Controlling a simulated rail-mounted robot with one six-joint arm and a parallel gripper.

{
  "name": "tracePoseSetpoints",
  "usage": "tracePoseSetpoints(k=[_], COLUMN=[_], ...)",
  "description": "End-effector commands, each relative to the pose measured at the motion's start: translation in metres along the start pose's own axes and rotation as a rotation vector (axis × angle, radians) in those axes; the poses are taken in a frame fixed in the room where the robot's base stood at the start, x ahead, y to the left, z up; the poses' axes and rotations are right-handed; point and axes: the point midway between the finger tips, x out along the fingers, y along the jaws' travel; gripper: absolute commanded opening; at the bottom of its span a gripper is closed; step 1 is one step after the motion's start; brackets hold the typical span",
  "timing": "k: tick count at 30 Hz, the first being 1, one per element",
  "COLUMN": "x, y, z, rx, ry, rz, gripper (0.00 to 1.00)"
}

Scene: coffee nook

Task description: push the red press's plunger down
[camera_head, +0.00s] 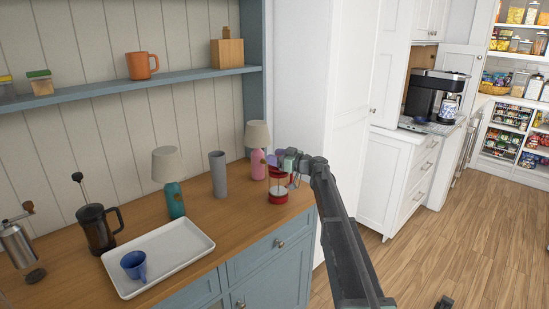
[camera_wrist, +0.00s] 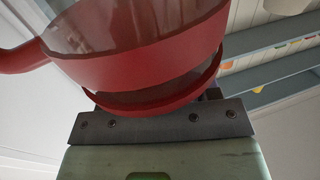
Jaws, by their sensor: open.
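The red press (camera_head: 278,196) stands on the wooden counter near its right end, with a red base and a clear body. My gripper (camera_head: 287,163) is at the press's upper part and covers its top, so the plunger cannot be made out. The gripper is open. In the wrist view the red press (camera_wrist: 140,72) fills the upper middle, very close, with its red handle to the left. The fingertips are not clear there, and I cannot tell whether they touch the press.
Left of the press stand a pink-based lamp (camera_head: 257,152), a grey cylinder (camera_head: 218,174) and a teal lamp (camera_head: 174,198). A white tray (camera_head: 185,245) holds a blue mug (camera_head: 134,264). A dark press (camera_head: 97,228) and a grinder (camera_head: 17,243) stand farther left. A shelf (camera_head: 110,89) runs above.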

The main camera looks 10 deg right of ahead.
Motion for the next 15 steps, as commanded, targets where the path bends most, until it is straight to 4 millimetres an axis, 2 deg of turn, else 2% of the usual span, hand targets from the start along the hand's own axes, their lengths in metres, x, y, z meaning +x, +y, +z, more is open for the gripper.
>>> tracePoseSetpoints(k=[9, 12, 15], x=[-0.076, -0.092, -0.100], y=[-0.002, -0.001, -0.001], z=[0.000, 0.000, 0.000], rx=[0.000, 0.000, 0.000], ry=[0.000, -0.001, -0.001], rz=[0.002, 0.002, 0.000], gripper=[0.56, 0.56, 0.56])
